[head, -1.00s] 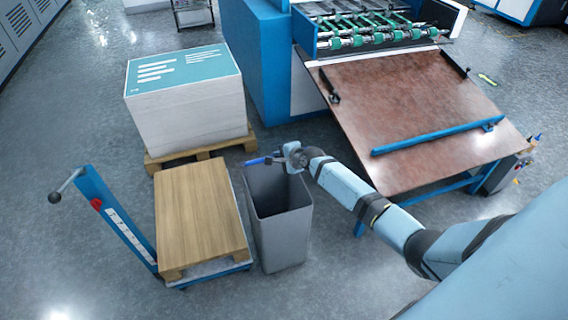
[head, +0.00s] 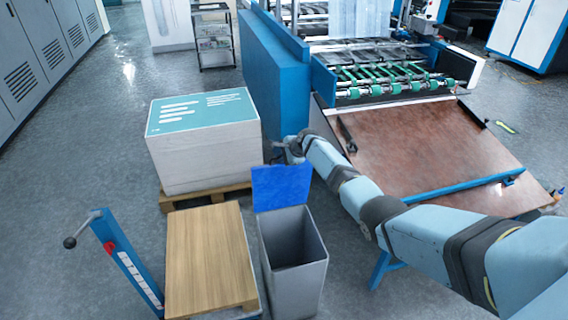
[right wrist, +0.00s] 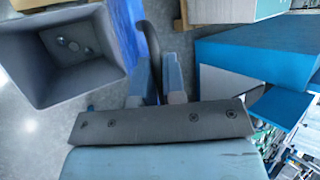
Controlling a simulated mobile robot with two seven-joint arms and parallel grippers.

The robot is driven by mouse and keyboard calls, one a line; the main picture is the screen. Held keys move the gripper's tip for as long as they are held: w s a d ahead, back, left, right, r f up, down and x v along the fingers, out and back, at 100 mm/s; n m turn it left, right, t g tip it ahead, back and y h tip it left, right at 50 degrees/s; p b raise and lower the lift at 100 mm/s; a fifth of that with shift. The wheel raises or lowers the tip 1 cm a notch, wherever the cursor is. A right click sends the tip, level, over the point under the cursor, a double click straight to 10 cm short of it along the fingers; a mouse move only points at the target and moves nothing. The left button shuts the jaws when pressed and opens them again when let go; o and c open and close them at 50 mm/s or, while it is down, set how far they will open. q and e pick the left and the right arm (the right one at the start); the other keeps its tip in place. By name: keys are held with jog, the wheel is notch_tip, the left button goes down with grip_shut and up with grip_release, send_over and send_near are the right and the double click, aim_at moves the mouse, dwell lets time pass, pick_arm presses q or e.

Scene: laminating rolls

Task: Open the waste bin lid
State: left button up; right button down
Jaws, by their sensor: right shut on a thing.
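The grey waste bin (head: 297,283) stands open between the wood-topped cart and the sheet table. Its blue lid (head: 282,186) stands up from the far rim, its flat face toward me. My right gripper (head: 277,150) is at the lid's top edge, behind it. In the right wrist view the fingers (right wrist: 161,72) are closed around a dark curved handle (right wrist: 152,45) beside the blue lid (right wrist: 124,30). The bin's open mouth (right wrist: 22,52) shows there at the left. The fingertips are too small to make out in the head view. My left gripper is not in view.
A cart with a wooden top (head: 207,255) stands close at the bin's left. A pallet stack of sheets (head: 204,155) is behind it. A blue machine cabinet (head: 276,85) and the brown sloped table (head: 425,150) are at the right. Floor at the far left is clear.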

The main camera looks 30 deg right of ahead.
jog(key=shift+w, duration=0.1)
jog(key=shift+f, duration=0.1)
jog(key=c, duration=1.4)
grip_release()
jog(key=shift+o, duration=0.8)
jog(key=shift+s, duration=0.25)
